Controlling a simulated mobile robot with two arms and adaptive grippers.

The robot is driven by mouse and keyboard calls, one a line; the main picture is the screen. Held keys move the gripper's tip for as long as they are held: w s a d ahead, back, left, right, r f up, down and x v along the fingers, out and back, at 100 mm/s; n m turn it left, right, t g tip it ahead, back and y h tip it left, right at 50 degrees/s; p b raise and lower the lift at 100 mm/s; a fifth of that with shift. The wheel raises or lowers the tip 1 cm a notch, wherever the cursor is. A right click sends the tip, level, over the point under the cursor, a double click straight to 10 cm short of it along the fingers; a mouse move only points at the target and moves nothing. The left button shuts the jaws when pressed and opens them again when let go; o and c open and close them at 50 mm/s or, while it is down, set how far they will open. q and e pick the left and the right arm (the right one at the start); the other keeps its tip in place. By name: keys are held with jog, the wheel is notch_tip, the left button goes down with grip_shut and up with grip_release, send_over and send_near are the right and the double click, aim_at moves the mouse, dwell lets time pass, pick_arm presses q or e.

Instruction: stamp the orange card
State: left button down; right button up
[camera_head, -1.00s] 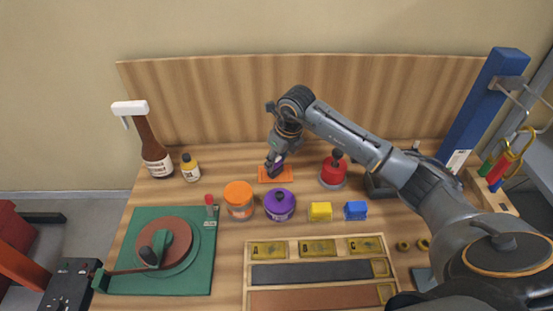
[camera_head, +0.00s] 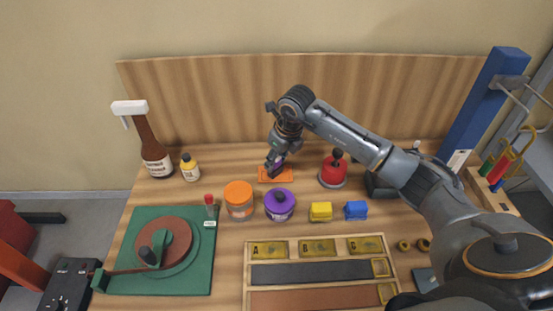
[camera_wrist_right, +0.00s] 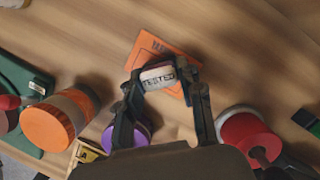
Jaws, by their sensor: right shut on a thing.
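The orange card (camera_head: 264,177) lies flat on the wooden table, partly hidden behind my right gripper; it also shows in the right wrist view (camera_wrist_right: 150,45). My right gripper (camera_head: 276,162) is over the card, pointing down. It is shut on a stamp with a pale block marked "TESTED" (camera_wrist_right: 160,75) and some purple on it. The stamp is over the card in the wrist view; I cannot tell whether it touches the card. My left gripper is not in view.
An orange-lidded jar (camera_head: 239,200), a purple-lidded jar (camera_head: 279,205) and a red round-bodied item (camera_head: 333,171) stand close around the card. Yellow (camera_head: 320,211) and blue (camera_head: 356,210) blocks lie in front. A compartment tray (camera_head: 248,265) fills the front.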

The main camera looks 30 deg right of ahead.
jog(key=shift+s+f, duration=0.15)
jog(key=shift+r+p, duration=0.6)
jog(key=shift+r, duration=0.3)
jog(key=shift+r+p, duration=1.45)
jog(key=shift+r, duration=1.25)
